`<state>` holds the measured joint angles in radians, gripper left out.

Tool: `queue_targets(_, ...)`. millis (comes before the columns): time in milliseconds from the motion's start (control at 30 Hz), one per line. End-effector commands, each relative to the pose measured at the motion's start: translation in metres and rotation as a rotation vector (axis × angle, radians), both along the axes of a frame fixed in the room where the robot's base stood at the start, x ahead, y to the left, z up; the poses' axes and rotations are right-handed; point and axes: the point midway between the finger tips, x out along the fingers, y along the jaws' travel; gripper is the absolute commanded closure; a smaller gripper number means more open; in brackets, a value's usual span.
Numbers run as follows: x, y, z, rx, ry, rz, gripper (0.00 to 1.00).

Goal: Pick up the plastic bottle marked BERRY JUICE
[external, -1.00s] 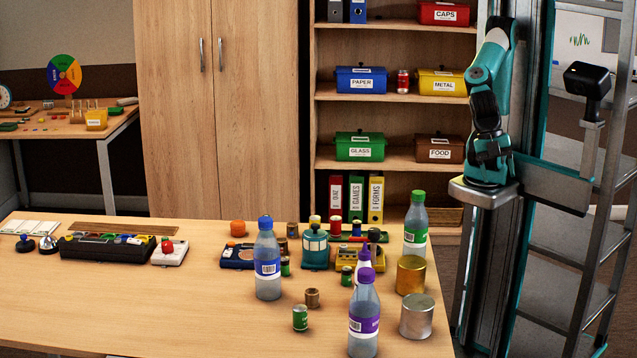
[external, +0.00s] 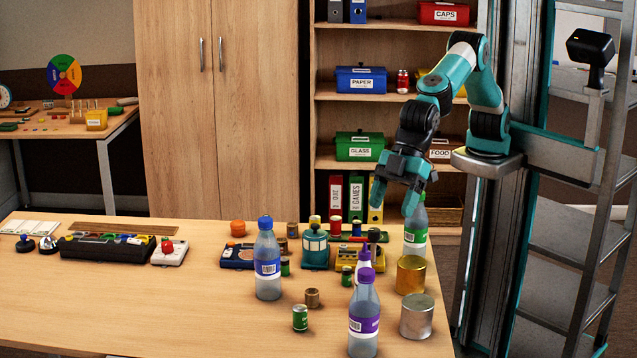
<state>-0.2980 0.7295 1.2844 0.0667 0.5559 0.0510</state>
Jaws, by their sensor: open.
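A clear plastic bottle with a purple cap and purple label (external: 364,322) stands upright near the front right of the table. Another upright plastic bottle has a blue cap and label (external: 267,268), and one has a green label (external: 415,236) at the back right. The lettering on all three is too small to read, so I cannot tell which says BERRY JUICE. My gripper (external: 393,203) is open and empty, pointing down above the table's back right. It overlaps the top of the green-labelled bottle in the picture; touching cannot be told.
A gold can (external: 410,275) and a silver can (external: 416,316) stand right of the purple-labelled bottle. A small white bottle (external: 362,262) with a purple cap stands close behind it. A green can (external: 300,318) and a brown jar (external: 312,298) are to its left. The table's front left (external: 130,310) is clear.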

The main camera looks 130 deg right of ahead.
Motion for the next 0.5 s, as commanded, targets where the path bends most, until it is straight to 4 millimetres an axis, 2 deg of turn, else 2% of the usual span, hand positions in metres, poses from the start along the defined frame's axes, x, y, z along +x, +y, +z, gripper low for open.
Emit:
queue_targets(300, 0.038, 0.007, -0.060, 0.000, 0.005, 0.001, 0.34)
queue_targets(500, 0.052, 0.010, -0.082, 0.000, 0.002, 0.001, 0.34)
